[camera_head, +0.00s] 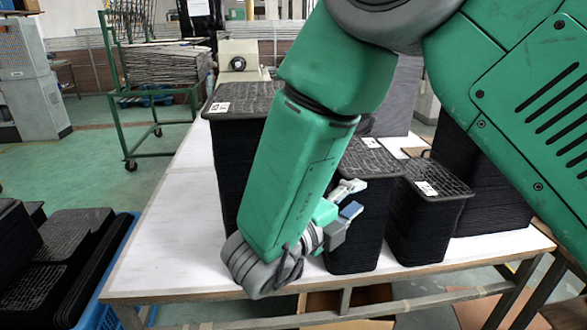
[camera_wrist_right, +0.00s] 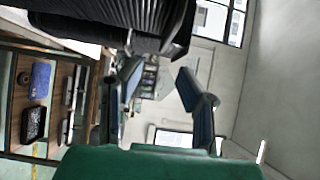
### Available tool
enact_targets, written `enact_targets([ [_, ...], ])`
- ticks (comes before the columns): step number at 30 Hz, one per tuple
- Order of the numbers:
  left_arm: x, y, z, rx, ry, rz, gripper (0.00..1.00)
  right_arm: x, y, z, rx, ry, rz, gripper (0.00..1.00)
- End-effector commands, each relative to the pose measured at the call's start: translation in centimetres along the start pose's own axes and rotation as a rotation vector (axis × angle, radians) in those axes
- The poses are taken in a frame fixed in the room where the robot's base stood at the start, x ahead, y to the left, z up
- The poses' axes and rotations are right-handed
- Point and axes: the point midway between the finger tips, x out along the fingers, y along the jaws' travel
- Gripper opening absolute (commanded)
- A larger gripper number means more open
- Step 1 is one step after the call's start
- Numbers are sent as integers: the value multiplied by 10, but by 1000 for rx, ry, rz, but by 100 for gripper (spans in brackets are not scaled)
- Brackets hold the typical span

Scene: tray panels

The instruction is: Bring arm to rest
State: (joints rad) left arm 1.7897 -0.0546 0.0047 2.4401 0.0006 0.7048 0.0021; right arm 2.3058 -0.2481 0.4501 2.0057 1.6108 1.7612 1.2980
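My right arm crosses the head view from the upper right, its green forearm hanging down over the white table (camera_head: 175,245). My right gripper (camera_head: 351,198) is by the front of a middle stack of black tray panels (camera_head: 362,235); I cannot tell if it touches the stack. In the right wrist view the gripper's two fingers (camera_wrist_right: 160,95) are spread apart with nothing between them. Dark tray panels (camera_wrist_right: 110,20) show close above the fingers in that view. My left gripper is not in view.
Taller black panels (camera_head: 238,105) stand behind the forearm, and another stack (camera_head: 428,215) stands right of the gripper. A blue crate (camera_head: 112,265) with black panels is at lower left. A green cart (camera_head: 130,100) stands behind on open floor. The table's left front is bare.

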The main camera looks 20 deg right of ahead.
Motion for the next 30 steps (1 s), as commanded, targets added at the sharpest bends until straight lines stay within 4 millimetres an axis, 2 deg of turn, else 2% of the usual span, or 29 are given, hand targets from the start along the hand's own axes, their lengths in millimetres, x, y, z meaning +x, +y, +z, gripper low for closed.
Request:
enact_targets([
  [5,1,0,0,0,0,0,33,4,10,3,-47,-33,13,31],
  [8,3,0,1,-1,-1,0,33,16,42,10,-200,-145,51,31],
  [11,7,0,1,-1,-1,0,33,28,101,16,-479,-345,115,31],
  [12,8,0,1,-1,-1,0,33,30,130,14,-616,-444,144,31],
  [14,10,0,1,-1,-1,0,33,27,176,6,-832,-605,185,31],
  [15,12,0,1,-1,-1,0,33,22,205,-4,-973,-714,209,31],
  [17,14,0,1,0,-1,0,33,11,245,-24,-1173,-881,239,31],
  [18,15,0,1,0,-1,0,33,2,269,-41,-1299,-992,256,31],
  [20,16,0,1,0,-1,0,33,-13,300,-70,-1475,-1161,277,31],
  [21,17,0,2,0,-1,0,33,-24,317,-92,-1580,-1272,289,31],
  [25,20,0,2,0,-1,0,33,-54,354,-160,-1840,-1608,307,31],
  [27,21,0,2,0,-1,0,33,-67,363,-190,-1927,-1754,308,31],
  [30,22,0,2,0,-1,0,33,-79,369,-220,-2002,-1905,302,31],
])
